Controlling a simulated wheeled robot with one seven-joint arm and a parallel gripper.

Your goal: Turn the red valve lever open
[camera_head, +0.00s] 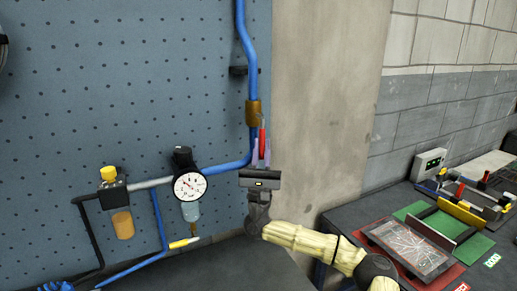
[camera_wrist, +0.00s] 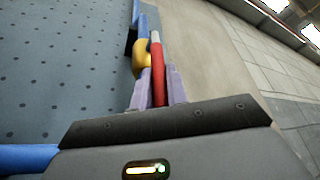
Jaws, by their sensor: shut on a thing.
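The red valve lever (camera_head: 262,138) stands at the brass valve body (camera_head: 253,113) on the blue vertical pipe (camera_head: 245,45), in front of the pegboard's right edge. In the wrist view the red lever (camera_wrist: 158,75) has a pale upper part and runs upright between the fingers. My gripper (camera_head: 261,155) has its two purple fingers on either side of the lever and is shut on it. In the wrist view my gripper (camera_wrist: 158,88) hides the lever's lower end. The brass body (camera_wrist: 141,57) shows just left of the lever.
A pressure gauge (camera_head: 189,186) and a yellow-capped fitting (camera_head: 110,175) sit on piping at left. A bench at right holds a green mat (camera_head: 415,210), a framed cracked panel (camera_head: 408,247) and a small grey box (camera_head: 430,162). Bare wall (camera_head: 325,90) lies right of the valve.

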